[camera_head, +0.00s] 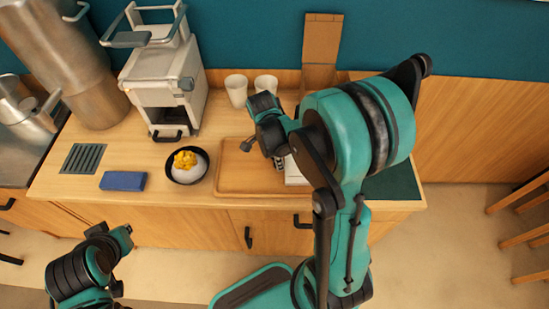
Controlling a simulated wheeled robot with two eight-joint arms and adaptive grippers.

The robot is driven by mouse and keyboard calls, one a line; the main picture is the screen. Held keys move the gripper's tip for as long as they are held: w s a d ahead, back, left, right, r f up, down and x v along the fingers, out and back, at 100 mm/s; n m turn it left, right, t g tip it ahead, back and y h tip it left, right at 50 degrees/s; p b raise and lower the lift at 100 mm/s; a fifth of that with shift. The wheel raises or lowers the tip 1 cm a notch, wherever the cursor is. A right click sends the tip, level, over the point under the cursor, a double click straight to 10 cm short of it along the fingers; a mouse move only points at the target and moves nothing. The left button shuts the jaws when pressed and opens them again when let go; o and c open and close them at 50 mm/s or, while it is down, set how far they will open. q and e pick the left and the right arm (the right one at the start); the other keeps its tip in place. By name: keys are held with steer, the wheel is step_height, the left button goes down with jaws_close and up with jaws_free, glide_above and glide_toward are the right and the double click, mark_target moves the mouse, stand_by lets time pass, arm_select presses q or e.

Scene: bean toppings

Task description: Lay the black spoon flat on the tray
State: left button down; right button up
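A shallow wooden tray (233,182) lies on the counter at the middle front. My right arm reaches over its right part. The hand, my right gripper (279,162), is low over the tray, mostly hidden behind my own arm, and its finger opening cannot be made out. A small dark rounded piece, possibly the head of the black spoon (247,145), sticks out left of my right wrist above the tray's back edge. Whether it is gripped cannot be told. My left arm shows at the lower left, away from the counter, with no fingers visible.
A black bowl (173,175) with white and yellow food stands left of the tray. A blue block (123,181) and a dark grille (83,158) lie farther left. Two white cups (237,90) and a white machine (165,85) stand behind.

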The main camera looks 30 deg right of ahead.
steer(key=shift+c, duration=0.5)
steer(key=shift+r, duration=0.45)
steer(key=c, duration=0.7)
steer(key=r, duration=0.1)
steer(key=r+p, duration=0.2)
steer(key=r, duration=0.1)
steer(key=shift+s+d, duration=0.3)
steer(key=shift+s, duration=0.1)
steer(key=s+d+r+p, duration=0.1)
steer(key=s+r, duration=0.1)
steer(key=s, duration=0.1)
steer(key=s+d+r+p, duration=0.1)
steer(key=s+d+r, duration=0.1)
steer(key=s, duration=0.1)
steer(key=s+d+r+p, duration=0.1)
steer(key=s+r, duration=0.1)
steer(key=s, duration=0.1)
steer(key=shift+s+d, duration=0.25)
steer(key=shift+d, duration=0.1)
steer(key=shift+s, duration=0.1)
